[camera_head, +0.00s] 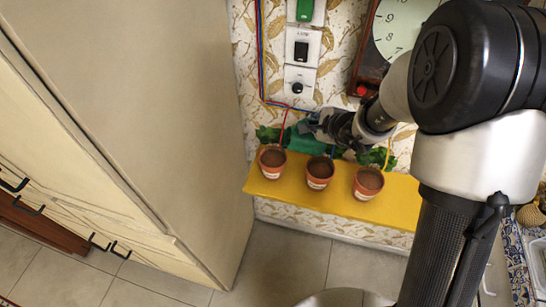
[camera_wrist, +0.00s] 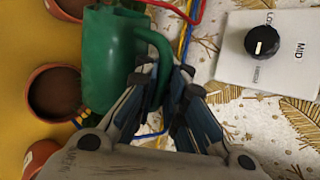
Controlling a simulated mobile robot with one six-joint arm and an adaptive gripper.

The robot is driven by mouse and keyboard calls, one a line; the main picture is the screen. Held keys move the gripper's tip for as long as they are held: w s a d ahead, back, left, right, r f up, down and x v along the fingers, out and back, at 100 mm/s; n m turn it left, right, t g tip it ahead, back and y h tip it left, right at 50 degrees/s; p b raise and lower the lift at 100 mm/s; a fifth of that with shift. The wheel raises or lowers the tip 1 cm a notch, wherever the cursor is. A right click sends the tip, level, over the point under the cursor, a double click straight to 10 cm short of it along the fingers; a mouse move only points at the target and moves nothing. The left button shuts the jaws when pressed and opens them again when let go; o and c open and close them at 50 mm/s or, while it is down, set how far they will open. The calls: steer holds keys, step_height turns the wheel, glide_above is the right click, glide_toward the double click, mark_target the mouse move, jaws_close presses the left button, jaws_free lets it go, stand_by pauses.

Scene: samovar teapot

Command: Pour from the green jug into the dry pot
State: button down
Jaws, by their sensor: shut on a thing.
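The green jug (camera_head: 308,141) is held by its handle in my gripper (camera_head: 318,126), above the shelf and behind the left and middle pots in the head view. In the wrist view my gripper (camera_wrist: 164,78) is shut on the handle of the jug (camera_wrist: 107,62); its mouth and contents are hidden. Three terracotta pots with brown soil stand in a row: left (camera_head: 272,160), middle (camera_head: 319,172) and right (camera_head: 368,183). One pot (camera_wrist: 54,92) shows beside the jug in the wrist view. I cannot tell which is dry. No stream of water is visible.
The yellow shelf (camera_head: 412,206) carries the pots, with green leaves (camera_head: 268,134) behind. Coloured wires (camera_head: 261,60) run along the wall. Switch plates (camera_head: 302,47), a knob plate (camera_head: 299,82) and a clock (camera_head: 398,30) are above. A tall cabinet (camera_head: 150,100) stands left.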

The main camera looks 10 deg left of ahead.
steer(key=shift+a+r+b, duration=0.1)
steer(key=shift+a+b, duration=0.2)
steer(key=shift+b, duration=0.35)
steer(key=shift+s+d+p, duration=0.1)
steer(key=shift+d+p, duration=0.05)
steer(key=shift+p, duration=0.35)
steer(key=d+p, duration=0.1)
steer(key=d+y+p, duration=0.1)
steer(key=m+g+y+p, duration=0.1)
steer(key=shift+w+d+f, duration=0.25)
steer(key=shift+w+d, duration=0.05)
steer(key=shift+d, duration=0.1)
steer(key=shift+d+f+m+y, duration=0.2)
steer(key=shift+m+y, duration=0.2)
steer(key=shift+y, duration=0.2)
steer(key=shift+w+d+f+m+y+b, duration=0.25)
steer(key=shift+d+m+y+b, duration=0.15)
steer(key=shift+d+y+b, duration=0.1)
steer(key=shift+d, duration=0.1)
steer(key=shift+s+r, duration=0.1)
steer(key=shift+r, duration=0.05)
steer(key=shift+y, duration=0.3)
